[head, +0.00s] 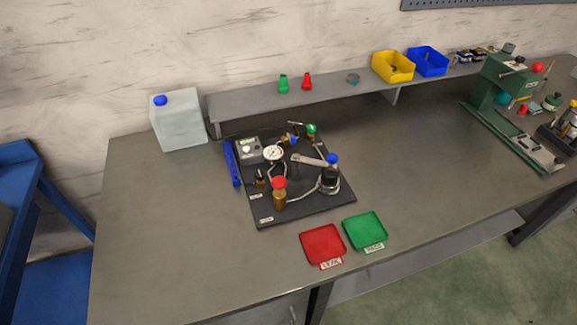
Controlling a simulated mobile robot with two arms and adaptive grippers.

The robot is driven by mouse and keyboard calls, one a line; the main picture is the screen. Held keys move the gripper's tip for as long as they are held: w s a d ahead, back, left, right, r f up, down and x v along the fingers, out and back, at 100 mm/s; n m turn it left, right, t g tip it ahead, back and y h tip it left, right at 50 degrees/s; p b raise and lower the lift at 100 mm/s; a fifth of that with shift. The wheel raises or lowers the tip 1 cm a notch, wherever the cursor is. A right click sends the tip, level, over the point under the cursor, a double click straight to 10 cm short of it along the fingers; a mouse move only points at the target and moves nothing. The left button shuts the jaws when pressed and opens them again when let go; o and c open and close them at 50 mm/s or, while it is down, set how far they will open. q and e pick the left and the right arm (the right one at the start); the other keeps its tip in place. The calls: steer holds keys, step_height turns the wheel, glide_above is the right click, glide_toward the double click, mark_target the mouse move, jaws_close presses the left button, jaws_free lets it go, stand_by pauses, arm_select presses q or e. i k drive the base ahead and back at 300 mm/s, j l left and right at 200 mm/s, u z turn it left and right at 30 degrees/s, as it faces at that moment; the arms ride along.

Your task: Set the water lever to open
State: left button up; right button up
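A black base plate (325,211) with a test rig stands on the grey workbench, left of the picture's middle. On it a metal lever (309,160) lies roughly level and ends near a blue ball knob (332,158) above a dark round body (329,181). A small blue-handled fitting (290,138) sits by a pressure gauge (273,153), and a green-topped fitting (311,129) is at the back. A brass part with a red cap (279,185) stands in front. I cannot read which one is the water lever, nor its setting. Neither of my grippers is in view.
A red tray (323,245) and a green tray (365,231) lie in front of the plate. A water-coloured jug (179,121) stands back left. A raised shelf (240,104) runs behind. A green machine (492,82) is far right. The bench between is clear.

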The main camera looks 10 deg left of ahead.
mark_target(292, 139)
steer(key=l, duration=0.7)
steer(key=i+l, duration=0.1)
steer(key=l, duration=0.55)
